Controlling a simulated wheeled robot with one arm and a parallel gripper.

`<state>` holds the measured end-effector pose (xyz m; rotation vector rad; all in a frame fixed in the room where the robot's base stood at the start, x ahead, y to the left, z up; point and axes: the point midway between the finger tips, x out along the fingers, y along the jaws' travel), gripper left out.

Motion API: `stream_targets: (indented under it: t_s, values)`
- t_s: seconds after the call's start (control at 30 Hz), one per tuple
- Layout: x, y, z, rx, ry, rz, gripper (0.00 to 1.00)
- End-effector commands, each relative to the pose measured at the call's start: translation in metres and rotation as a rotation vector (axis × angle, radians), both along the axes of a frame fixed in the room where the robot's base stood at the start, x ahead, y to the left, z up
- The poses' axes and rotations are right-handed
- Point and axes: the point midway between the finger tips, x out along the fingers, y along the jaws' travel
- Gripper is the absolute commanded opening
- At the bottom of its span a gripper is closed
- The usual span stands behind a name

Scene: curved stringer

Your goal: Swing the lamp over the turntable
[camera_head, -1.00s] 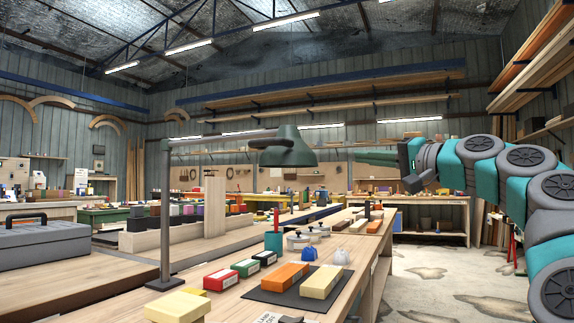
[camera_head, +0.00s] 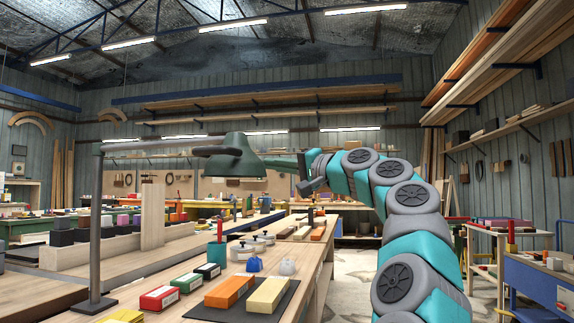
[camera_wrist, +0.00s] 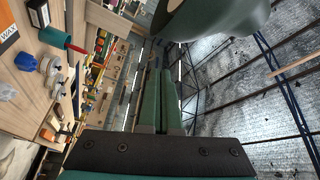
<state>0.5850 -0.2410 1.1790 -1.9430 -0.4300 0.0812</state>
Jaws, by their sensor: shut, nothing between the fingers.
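The lamp has a grey post (camera_head: 95,220) on a dark foot, a horizontal arm and a dark green shade (camera_head: 232,163) hanging over the bench. In the wrist view the shade (camera_wrist: 205,15) fills the top, close to my fingers. My gripper (camera_head: 268,161) is at the right side of the shade, its two green fingers shut together with nothing between them. The fingers (camera_wrist: 160,75) also show in the wrist view, pointing past the shade. Whether they touch the shade, I cannot tell. I cannot make out the turntable for certain.
The bench under the lamp holds orange (camera_head: 229,291) and cream (camera_head: 268,294) blocks on a dark mat, red and green boxes, a green cup (camera_head: 217,254) and small round metal pieces (camera_head: 240,250). Open floor lies right of the bench.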

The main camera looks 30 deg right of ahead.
Motion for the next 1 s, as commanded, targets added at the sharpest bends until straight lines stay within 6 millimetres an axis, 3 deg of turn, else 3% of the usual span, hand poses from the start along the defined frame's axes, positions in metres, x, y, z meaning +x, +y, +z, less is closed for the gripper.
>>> stream_targets:
  t_s: [0.2, 1.0]
  values:
    - [0.019, 0.007, 0.002, -0.001, 0.002, 0.0, 0.0]
    - [-0.004, 0.035, -0.014, 0.001, 0.0, 0.002, 0.0]
